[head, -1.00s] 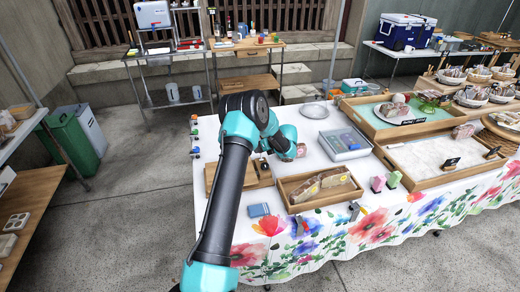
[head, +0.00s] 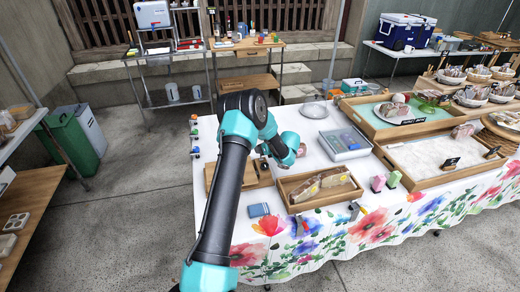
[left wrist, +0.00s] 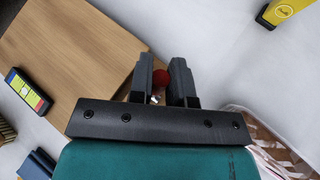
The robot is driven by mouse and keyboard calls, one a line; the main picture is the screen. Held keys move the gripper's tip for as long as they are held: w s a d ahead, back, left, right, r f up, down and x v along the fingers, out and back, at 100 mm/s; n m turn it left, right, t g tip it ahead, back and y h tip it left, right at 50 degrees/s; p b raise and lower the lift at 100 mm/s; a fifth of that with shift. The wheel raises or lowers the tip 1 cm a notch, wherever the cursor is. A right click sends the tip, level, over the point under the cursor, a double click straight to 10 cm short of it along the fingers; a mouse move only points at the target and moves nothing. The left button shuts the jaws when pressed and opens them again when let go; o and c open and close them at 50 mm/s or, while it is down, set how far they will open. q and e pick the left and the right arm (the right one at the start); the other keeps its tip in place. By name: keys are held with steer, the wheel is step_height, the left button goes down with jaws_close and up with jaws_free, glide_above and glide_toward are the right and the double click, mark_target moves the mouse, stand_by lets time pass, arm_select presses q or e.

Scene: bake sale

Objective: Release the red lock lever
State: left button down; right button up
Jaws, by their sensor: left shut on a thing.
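My left gripper (left wrist: 167,85) is shut on a small red round knob (left wrist: 161,77), which shows between its two dark fingers in the left wrist view. I take the knob to be the end of the red lock lever; the rest of the lever is hidden by the fingers. In the head view my left gripper (head: 264,162) is small and partly hidden by my arm, over a wooden box (head: 265,181) at the table's left side. The same box has a plain light-brown top (left wrist: 75,45) in the left wrist view. My right gripper is in neither view.
A wooden tray (head: 293,207) of wrapped goods stands right of the box. A grey-lidded case (head: 345,146) is behind it. A blue block (head: 259,210) lies near the front edge. A handheld device (left wrist: 28,91) and a yellow object (left wrist: 284,11) show in the wrist view.

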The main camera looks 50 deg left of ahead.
arm_select(q)
steer(key=shift+s+d+r+n+t+y, duration=0.1)
steer(key=shift+s+d+n+t+y, duration=0.25)
steer(key=shift+y, duration=0.55)
steer(key=shift+s+d+r+n+t+y, duration=0.15)
steer(key=shift+d+n+y, duration=0.35)
steer(key=shift+y, duration=0.4)
steer(key=shift+f, duration=0.1)
steer(key=c, duration=1.1)
jaws_free()
steer(key=shift+d, duration=0.2)
steer(key=v, duration=1.7)
steer(key=shift+w, duration=0.2)
steer(key=shift+d, duration=0.1)
